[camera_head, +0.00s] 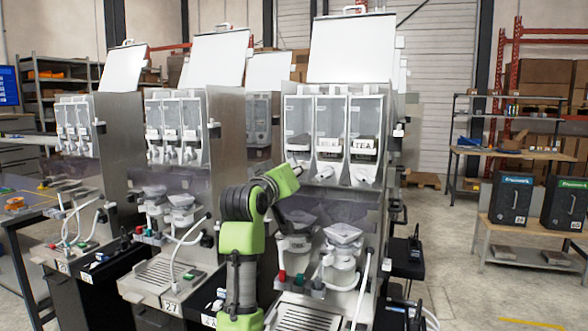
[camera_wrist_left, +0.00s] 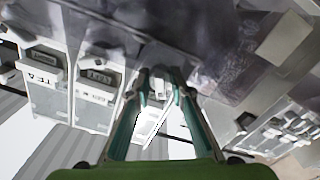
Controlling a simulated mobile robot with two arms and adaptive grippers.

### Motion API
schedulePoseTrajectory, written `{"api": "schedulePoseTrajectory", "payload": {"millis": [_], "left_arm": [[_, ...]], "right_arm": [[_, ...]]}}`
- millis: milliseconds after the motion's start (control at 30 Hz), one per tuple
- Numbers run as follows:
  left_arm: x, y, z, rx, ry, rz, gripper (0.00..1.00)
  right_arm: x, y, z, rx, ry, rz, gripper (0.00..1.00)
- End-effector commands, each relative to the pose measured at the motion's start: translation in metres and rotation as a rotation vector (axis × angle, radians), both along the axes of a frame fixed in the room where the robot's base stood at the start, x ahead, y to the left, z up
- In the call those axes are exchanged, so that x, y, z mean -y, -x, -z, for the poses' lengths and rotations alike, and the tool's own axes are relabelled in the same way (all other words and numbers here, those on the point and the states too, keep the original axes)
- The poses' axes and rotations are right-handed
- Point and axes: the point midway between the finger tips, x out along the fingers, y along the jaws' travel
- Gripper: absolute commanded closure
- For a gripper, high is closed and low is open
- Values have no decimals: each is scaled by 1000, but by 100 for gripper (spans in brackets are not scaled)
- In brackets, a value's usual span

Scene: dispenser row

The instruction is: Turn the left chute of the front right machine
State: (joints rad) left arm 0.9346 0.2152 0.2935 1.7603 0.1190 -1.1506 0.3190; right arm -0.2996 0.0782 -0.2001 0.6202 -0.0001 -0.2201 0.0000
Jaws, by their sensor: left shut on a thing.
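The front right machine (camera_head: 345,225) has three clear canisters in a row, the middle and right ones labelled milk and tea. In the head view my green left wrist covers most of the left chute under the left canister (camera_head: 299,122). The middle chute (camera_head: 325,173) and right chute (camera_head: 362,176) are uncovered. In the left wrist view my left gripper (camera_wrist_left: 159,84) is shut on the white left chute (camera_wrist_left: 158,90), its two fingers on either side. The chute's exact turn angle is hard to tell. My right gripper is in neither view.
Below the chutes are clear funnels (camera_head: 344,234) on white mixing units, close to my left arm. More dispensers (camera_head: 178,130) stand to the left. A bench with black boxes (camera_head: 511,200) stands to the right, beyond open floor.

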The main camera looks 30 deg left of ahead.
Motion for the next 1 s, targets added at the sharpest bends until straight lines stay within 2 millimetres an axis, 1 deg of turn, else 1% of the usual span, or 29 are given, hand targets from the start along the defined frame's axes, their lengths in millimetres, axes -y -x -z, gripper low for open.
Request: {"api": "schedulePoseTrajectory", "payload": {"millis": [33, 200, 500, 733, 1000], "left_arm": [[-1, 0, 0, -16, -46, -2, 100], [-1, 0, 0, -51, -187, -1, 100], [0, 0, 1, -94, -372, 0, 100], [0, 0, 1, -111, -445, 1, 100], [0, 0, 2, -117, -468, 1, 100]], "right_arm": [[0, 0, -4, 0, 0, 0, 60], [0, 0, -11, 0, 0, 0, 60], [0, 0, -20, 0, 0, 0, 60], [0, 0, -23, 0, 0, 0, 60], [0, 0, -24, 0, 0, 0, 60]]}}
